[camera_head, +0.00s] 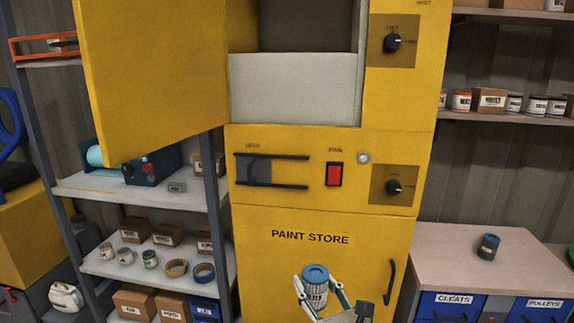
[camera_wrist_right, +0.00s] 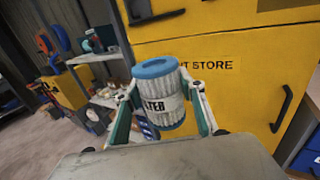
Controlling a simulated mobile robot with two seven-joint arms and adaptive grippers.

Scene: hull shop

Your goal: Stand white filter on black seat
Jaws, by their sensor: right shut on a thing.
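The white filter (camera_head: 315,292) is a pleated cylinder with a blue top rim and a label band. My right gripper (camera_head: 318,286) is shut on it, one finger on each side, and holds it roughly upright in front of the yellow cabinet's lower door. I cannot pick out the black seat for certain. My left gripper is not in view.
The yellow cabinet (camera_head: 310,218) stands in the middle, its upper door (camera_head: 150,70) swung open to the left. Shelves with boxes and tape (camera_head: 150,265) stand at left. The bench top (camera_head: 450,250) at right is mostly clear, above blue drawers (camera_head: 450,308).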

